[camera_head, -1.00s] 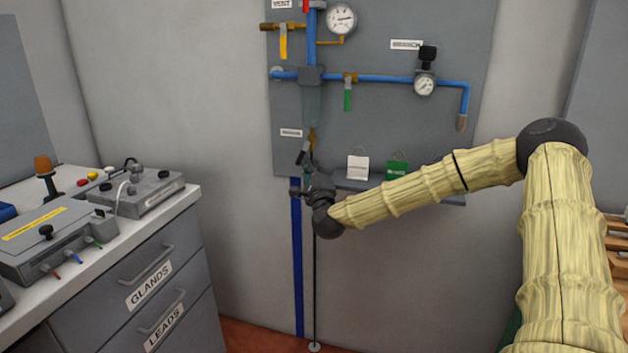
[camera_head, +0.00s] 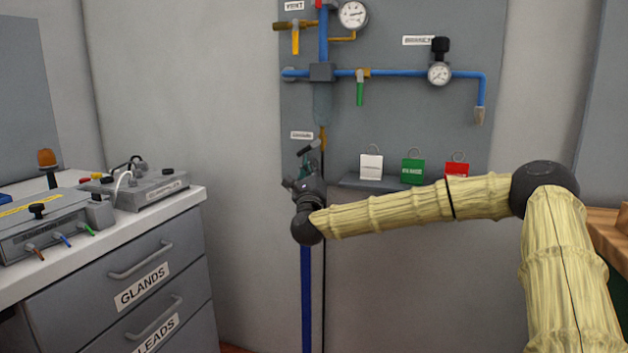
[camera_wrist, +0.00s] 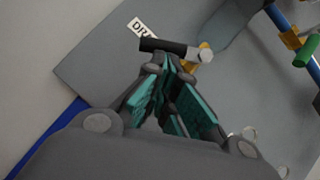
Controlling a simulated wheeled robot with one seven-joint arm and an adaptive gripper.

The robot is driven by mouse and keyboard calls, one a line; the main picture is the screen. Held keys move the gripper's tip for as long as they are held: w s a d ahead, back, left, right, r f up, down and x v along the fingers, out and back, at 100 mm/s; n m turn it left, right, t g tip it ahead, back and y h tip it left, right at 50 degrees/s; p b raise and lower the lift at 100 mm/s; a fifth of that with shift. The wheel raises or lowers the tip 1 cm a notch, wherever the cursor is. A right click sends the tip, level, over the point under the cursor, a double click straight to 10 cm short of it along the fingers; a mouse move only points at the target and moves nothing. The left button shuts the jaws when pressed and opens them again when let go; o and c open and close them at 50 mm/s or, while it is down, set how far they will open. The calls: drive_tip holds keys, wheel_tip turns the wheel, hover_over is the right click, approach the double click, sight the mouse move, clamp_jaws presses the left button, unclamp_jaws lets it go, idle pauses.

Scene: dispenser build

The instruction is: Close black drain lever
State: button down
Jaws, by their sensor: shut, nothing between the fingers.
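The black drain lever (camera_head: 308,147) juts to the lower left from a brass valve (camera_head: 323,138) under the clear bowl on the wall panel. In the wrist view the lever (camera_wrist: 163,46) lies crosswise just beyond my fingertips, its silver pivot end by the brass body. My gripper (camera_head: 313,162) is just below the lever in the head view, pointing up at it. In the wrist view my gripper (camera_wrist: 168,68) shows teal finger pads and holds nothing. The tips are very close to the lever; I cannot tell whether they touch.
White, green and red tags (camera_head: 413,172) hang on a small ledge right of my gripper. A green lever (camera_head: 360,94) and a yellow lever (camera_head: 295,42) sit higher on the pipes. A grey drawer bench (camera_head: 120,290) with control boxes stands at the left.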

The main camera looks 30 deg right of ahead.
drive_tip(key=m+g+h+b, duration=0.1)
drive_tip(key=m+h+b, duration=0.1)
drive_tip(key=m, duration=0.1)
drive_tip(key=w+a+r+m+g+h+b, duration=0.1)
drive_tip(key=m+b, duration=0.1)
drive_tip(key=b, duration=0.1)
drive_tip(key=w+m+g+h+b, duration=0.1)
drive_tip(key=m+h+b, duration=0.1)
drive_tip(key=m+b, duration=0.1)
drive_tip(key=shift+a+r+m+h, duration=0.25)
drive_tip(key=shift+a+m+h, duration=0.05)
drive_tip(key=shift+w+a+r, duration=0.15)
drive_tip(key=shift+r, duration=0.05)
drive_tip(key=b, duration=0.1)
approach(301, 155)
wheel_tip(301, 155, down, 4)
drive_tip(key=shift+s+a+f, duration=0.15)
drive_tip(key=shift+s+a, duration=0.3)
drive_tip(key=shift+s, duration=0.1)
idle(0.5)
idle(0.3)
